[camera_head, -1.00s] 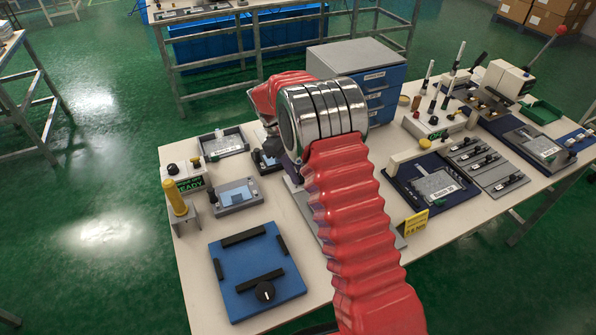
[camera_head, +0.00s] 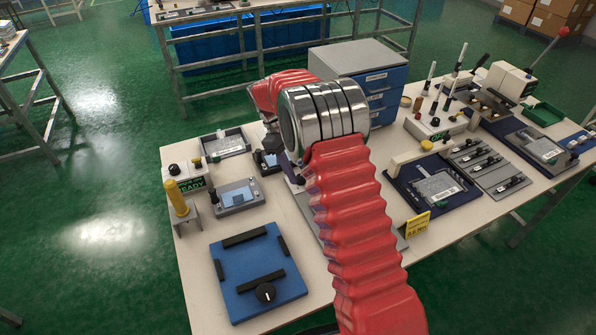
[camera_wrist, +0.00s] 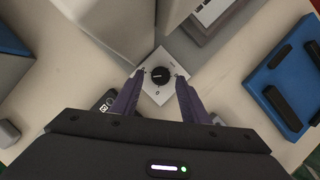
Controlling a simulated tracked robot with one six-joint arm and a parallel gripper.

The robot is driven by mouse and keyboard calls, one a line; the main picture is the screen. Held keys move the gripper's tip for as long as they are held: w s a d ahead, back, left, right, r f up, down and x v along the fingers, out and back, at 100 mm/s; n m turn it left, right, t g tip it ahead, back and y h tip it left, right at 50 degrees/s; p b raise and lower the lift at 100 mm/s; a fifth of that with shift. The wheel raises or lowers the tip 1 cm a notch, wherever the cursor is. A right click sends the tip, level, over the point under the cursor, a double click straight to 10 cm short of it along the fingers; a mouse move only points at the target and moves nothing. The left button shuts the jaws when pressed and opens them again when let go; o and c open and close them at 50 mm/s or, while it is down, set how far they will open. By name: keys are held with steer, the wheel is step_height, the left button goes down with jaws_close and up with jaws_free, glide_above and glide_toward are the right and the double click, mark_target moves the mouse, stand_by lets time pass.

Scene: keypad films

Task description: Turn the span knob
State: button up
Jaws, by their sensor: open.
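In the wrist view a round black knob (camera_wrist: 159,76) with a light pointer mark sits on a small white plate; its lettering is too small to read for sure. My gripper (camera_wrist: 160,73) is open, with a purple finger on either side of the knob and gaps between. I cannot tell how high the fingertips are above the plate. In the head view my red-sleeved arm hides this knob and most of the gripper.
A blue fixture (camera_head: 245,250) with black bars and its own black dial (camera_head: 265,293) lies at the front left; it also shows in the wrist view (camera_wrist: 288,75). A grey-and-blue drawer cabinet (camera_head: 385,100) stands behind the arm. Several trays and small devices surround it.

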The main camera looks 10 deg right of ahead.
steer(key=v, duration=1.2)
steer(key=shift+r, duration=0.2)
steer(key=shift+a, duration=0.1)
